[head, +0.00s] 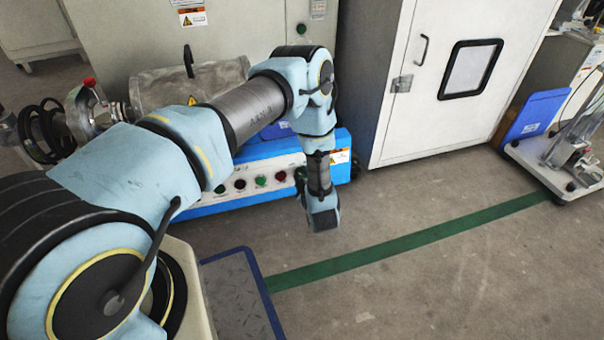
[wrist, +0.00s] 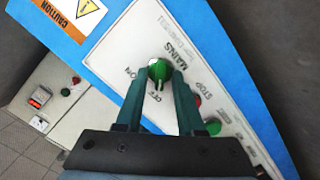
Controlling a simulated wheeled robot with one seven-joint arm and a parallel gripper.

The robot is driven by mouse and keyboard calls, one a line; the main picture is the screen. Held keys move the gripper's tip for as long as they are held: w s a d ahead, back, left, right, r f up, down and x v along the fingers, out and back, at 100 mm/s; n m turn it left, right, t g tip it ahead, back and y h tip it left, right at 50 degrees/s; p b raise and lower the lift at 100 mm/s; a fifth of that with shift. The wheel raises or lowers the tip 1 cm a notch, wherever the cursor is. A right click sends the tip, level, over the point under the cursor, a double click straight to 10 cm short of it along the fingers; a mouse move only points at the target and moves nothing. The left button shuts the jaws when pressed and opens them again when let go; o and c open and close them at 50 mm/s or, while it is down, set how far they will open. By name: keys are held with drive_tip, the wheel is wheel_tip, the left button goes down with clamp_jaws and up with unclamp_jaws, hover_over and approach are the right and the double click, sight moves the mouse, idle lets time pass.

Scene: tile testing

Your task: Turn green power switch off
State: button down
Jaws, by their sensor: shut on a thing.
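The green power switch (wrist: 158,71) is a round knob on a white panel (wrist: 118,58) with a blue border. MAINS is printed beside it, with ON on its left and OFF below it in the wrist view. My gripper (wrist: 159,75) is shut on the knob, one dark finger on each side of it. The fingers partly cover the knob, and I cannot tell clearly which mark it points to. In the head view my arm hangs in front of the blue and white machine (head: 225,203), and the hand hides the switch and my fingertips.
A red button (wrist: 197,100) marked STOP and another green button (wrist: 213,126) sit close to my right finger. A white cabinet (head: 425,115) stands right of the machine in the head view. A cart (head: 545,165) is at far right.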

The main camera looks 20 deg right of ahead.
drive_tip(key=shift+f+n, duration=0.1)
drive_tip(key=shift+n, duration=0.2)
drive_tip(key=c, duration=0.9)
unclamp_jaws()
drive_tip(key=p+v, duration=0.4)
drive_tip(key=v, duration=0.7)
